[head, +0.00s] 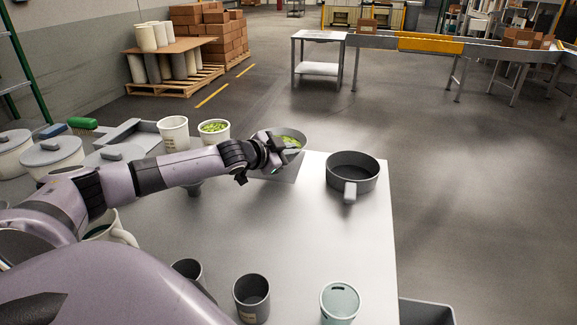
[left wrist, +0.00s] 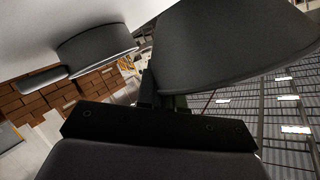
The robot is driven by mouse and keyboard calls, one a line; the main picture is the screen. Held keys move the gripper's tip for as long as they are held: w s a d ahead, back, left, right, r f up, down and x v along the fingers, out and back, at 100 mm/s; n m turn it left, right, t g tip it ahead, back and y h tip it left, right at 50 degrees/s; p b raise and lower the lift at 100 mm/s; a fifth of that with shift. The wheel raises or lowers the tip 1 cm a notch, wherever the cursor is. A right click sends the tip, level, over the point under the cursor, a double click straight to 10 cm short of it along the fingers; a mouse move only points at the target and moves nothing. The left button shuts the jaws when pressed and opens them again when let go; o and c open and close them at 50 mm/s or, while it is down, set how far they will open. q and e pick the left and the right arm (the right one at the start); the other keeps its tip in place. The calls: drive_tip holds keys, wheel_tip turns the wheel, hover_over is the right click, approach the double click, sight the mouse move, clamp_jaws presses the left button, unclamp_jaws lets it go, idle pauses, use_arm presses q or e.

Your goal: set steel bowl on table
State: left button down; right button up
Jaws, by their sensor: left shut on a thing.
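My left gripper (head: 279,146) is shut on the bowl's near side. In the left wrist view the bowl (left wrist: 230,50) fills the upper right, close to the jaws (left wrist: 165,105). The gripper and wrist hide part of the bowl, and I cannot tell whether its base touches the table. My right gripper is not in view.
A dark handled pan (head: 352,172) stands right of the bowl. White containers (head: 174,133), one holding green candy (head: 214,130), stand to the left. Dark cups (head: 252,298) and a pale green cup (head: 340,302) stand near the front. The middle right of the tabletop is clear.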

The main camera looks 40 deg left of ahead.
use_arm(q)
wheel_tip(320, 180, down, 4)
drive_tip(key=shift+r, duration=0.1)
drive_tip(key=c, duration=1.3)
unclamp_jaws()
drive_tip(key=shift+b, duration=0.3)
